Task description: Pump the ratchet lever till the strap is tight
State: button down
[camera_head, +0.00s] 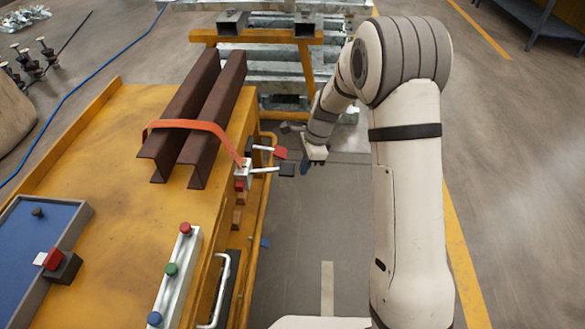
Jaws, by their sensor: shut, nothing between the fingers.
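An orange strap (190,125) runs over two brown steel channels (185,115) lying on the yellow bench, and comes down at the bench's right edge. There it meets a small pale ratchet (243,176). Two light rods stick out to the right there, one with a red grip (280,153) and one with a dark grip (287,170). I cannot tell which is the ratchet lever. The strap lies over the channels; its tension cannot be judged. My gripper (306,167) is shut and empty, pointing down just right of the two grips, apart from them.
The yellow bench (120,120) carries a panel with red, green and blue buttons (171,269) and a blue tray (45,235). A metal handle (222,290) juts from its right side. A yellow frame with steel beams (285,60) stands behind. Floor right of the bench is clear.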

jog(key=shift+r, duration=0.1)
jog(key=p+v, duration=0.2)
jog(key=v, duration=0.5)
jog(key=shift+r, duration=0.3)
jog(key=shift+d, duration=0.1)
dwell(0.5)
jog(key=s+d+r+n+t+h, duration=0.1)
jog(key=s+d+r+n, duration=0.6)
jog(key=s+r, duration=0.4)
jog(key=s+d+n+h, duration=0.1)
jog(key=s+n, duration=0.3)
jog(key=s, duration=0.4)
jog(key=s+d+n, duration=0.4)
jog(key=s, duration=0.4)
jog(key=shift+d+r+t+h, duration=0.2)
jog(key=shift+d+t+h, duration=0.05)
jog(key=shift+t+h, duration=0.15)
jog(key=shift+s, duration=0.1)
